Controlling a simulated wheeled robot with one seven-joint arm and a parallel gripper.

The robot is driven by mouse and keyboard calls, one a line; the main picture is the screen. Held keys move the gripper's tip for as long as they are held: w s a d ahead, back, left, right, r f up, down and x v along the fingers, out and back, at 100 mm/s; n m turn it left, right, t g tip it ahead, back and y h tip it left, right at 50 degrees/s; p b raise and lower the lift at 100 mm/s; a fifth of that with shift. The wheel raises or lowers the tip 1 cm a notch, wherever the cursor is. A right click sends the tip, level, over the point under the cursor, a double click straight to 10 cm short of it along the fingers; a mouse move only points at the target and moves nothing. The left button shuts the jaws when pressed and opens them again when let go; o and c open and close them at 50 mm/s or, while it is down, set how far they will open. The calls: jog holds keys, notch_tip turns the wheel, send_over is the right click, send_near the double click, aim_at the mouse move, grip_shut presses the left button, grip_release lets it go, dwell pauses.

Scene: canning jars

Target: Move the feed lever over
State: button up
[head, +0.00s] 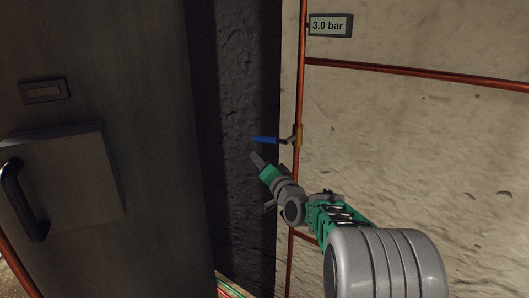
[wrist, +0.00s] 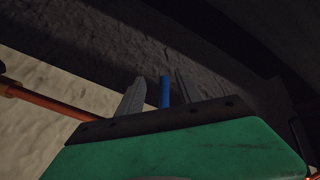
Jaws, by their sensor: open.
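The feed lever is a blue handle (head: 265,140) on a brass valve (head: 297,136) in the vertical copper pipe. In the head view the handle points left, roughly level, across the pipe. My gripper (head: 257,159) is just below the handle's outer end, pointing up and left. In the wrist view the blue lever (wrist: 165,91) shows between the two grey fingers of my gripper (wrist: 158,92), which are apart. I cannot tell whether either finger touches the lever.
A gauge sign reading 3.0 bar (head: 330,25) is on the wall above. A horizontal copper pipe (head: 420,74) branches right. A grey cabinet door (head: 100,100) with a black handle (head: 23,200) stands at left. A dark wall strip (head: 232,90) lies behind the lever.

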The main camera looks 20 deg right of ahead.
aim_at(265, 140)
jog(key=w+d+r, duration=0.1)
jog(key=w, duration=0.1)
jog(key=w+d+r+m+t+p, duration=0.1)
jog(key=w, duration=0.2)
jog(key=w+d+r+m+t+h, duration=0.1)
jog(key=w+d, duration=0.1)
jog(key=w, duration=0.1)
jog(key=shift+w+d+r, duration=0.1)
jog(key=shift+r, duration=0.25)
grip_shut()
dwell(1.0)
